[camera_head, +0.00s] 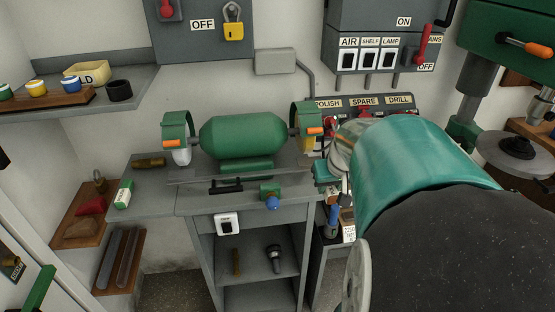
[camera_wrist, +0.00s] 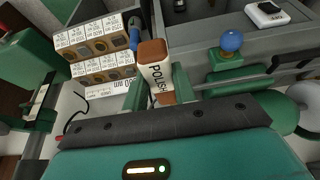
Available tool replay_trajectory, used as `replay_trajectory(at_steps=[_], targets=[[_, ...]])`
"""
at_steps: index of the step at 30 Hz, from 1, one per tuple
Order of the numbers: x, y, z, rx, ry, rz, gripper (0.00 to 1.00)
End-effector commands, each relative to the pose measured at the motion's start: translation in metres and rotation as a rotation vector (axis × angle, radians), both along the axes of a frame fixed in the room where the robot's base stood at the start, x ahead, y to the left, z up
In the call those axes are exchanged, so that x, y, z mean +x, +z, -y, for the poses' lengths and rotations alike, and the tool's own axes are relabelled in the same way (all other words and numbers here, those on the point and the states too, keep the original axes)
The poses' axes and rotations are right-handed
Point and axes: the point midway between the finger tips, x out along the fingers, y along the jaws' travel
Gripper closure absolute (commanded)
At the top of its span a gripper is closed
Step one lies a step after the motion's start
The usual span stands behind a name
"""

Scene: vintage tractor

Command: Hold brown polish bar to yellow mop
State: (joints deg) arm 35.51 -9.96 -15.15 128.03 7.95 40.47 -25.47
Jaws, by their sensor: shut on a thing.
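The polish bar (camera_wrist: 154,53) has a brown end and a white wrapper marked POLISH. In the wrist view it stands between the green fingers of my gripper (camera_wrist: 158,88), which is shut on it. The green bench polisher (camera_head: 243,136) stands on the grey bench. My gripper is to the right of the polisher, apart from the yellow mop.
A blue-knobbed green fitting (camera_head: 271,197) is at the bench front; its blue knob also shows in the wrist view (camera_wrist: 231,41). Labelled boxes (camera_wrist: 95,45) stand beside the bar. A switch panel (camera_head: 365,105) is behind, and a green drill press (camera_head: 495,75) at the right.

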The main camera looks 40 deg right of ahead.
Motion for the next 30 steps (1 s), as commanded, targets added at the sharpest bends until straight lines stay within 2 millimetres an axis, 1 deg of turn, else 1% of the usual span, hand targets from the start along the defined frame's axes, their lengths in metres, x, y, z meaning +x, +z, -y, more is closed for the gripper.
replay_trajectory(at_steps=[8, 30], targets=[[0.018, -0.001, 0.012, 0.0, 0.0, -0.002, 1.0], [0.075, 0.0, 0.043, -0.001, 0.001, -0.002, 1.0]])
